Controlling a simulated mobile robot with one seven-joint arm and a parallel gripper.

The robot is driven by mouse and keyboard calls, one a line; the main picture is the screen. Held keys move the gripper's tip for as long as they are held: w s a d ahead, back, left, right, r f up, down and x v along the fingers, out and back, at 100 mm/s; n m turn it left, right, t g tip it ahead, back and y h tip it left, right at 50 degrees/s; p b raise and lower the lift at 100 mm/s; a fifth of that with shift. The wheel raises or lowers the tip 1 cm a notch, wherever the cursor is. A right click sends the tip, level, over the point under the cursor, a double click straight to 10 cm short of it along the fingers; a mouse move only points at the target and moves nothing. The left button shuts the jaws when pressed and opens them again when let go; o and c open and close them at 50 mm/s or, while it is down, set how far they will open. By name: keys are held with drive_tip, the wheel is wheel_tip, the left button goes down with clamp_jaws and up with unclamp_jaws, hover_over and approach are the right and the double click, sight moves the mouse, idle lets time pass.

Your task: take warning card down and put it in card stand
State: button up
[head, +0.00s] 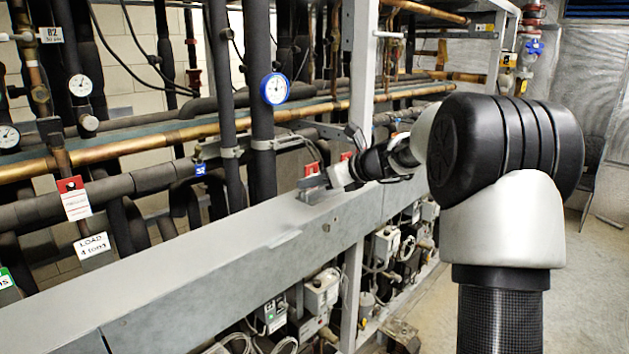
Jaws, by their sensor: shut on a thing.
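My gripper (327,180) is low over the grey beam, seen small and side-on at the end of my arm. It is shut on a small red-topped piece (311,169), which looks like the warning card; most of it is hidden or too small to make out. A low grey holder (312,189), seemingly the card stand, is on the beam top right at the fingertips. I cannot tell whether the card is inside it or just above it. Another red patch (345,156) shows just behind the gripper.
The wide grey beam (200,265) runs across the front, its left part clear. Behind it are pipes, a blue-rimmed gauge (274,88) and a hanging red-and-white tag (75,198). A grey upright post (360,70) stands behind my wrist. Open floor (590,290) is at right.

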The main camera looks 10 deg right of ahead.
idle(0.4)
drive_tip(key=o, duration=0.8)
drive_tip(key=shift+s+d, duration=0.1)
drive_tip(key=v, duration=1.7)
drive_tip(key=shift+r, duration=0.2)
